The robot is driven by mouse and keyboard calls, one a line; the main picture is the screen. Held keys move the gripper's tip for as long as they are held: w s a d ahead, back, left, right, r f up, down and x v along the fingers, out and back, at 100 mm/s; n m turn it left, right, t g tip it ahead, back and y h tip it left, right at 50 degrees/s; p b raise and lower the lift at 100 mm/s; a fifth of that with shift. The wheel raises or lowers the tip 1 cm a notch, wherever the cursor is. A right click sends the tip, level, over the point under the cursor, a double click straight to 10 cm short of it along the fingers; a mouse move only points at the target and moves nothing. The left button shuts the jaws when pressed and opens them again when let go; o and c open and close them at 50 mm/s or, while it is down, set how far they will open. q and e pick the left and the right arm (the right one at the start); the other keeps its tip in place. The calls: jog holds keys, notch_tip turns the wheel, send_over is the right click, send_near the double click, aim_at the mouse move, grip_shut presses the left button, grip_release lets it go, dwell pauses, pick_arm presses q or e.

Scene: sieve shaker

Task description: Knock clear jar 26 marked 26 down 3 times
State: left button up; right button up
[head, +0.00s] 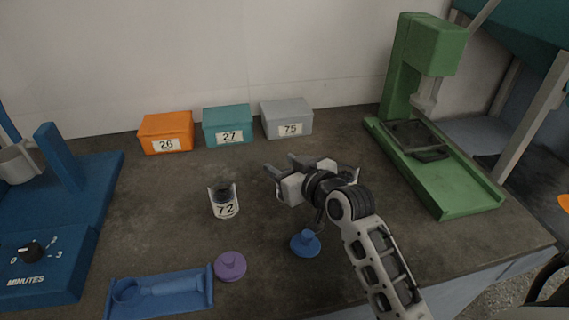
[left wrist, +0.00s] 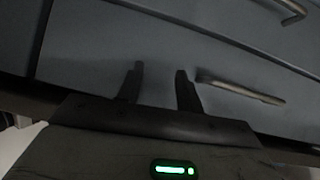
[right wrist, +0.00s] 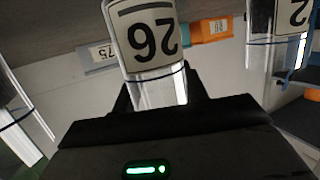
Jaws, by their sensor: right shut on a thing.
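The clear jar 26 (right wrist: 153,45) shows in the right wrist view, with its label "26" upside down in the picture. My right gripper (right wrist: 158,92) is shut on it. In the head view my right gripper (head: 281,172) is over the middle of the bench, and I cannot make out the jar there. Whether the jar touches the bench is not clear. My left gripper (left wrist: 160,78) shows only in the left wrist view, open and empty, in front of grey drawer fronts (left wrist: 100,45).
Jar 72 (head: 224,205) stands left of my right gripper. A blue lid (head: 305,243), purple lid (head: 230,266) and blue tray (head: 160,293) lie in front. Boxes 26 (head: 166,132), 27 (head: 228,125) and 75 (head: 287,119) line the back. A green press (head: 425,145) stands right, a blue shaker (head: 60,215) left.

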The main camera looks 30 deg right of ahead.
jog(key=shift+s+f, duration=0.15)
jog(key=shift+f, duration=0.55)
jog(key=shift+r, duration=0.15)
notch_tip(320, 180, up, 4)
jog(key=p, duration=0.5)
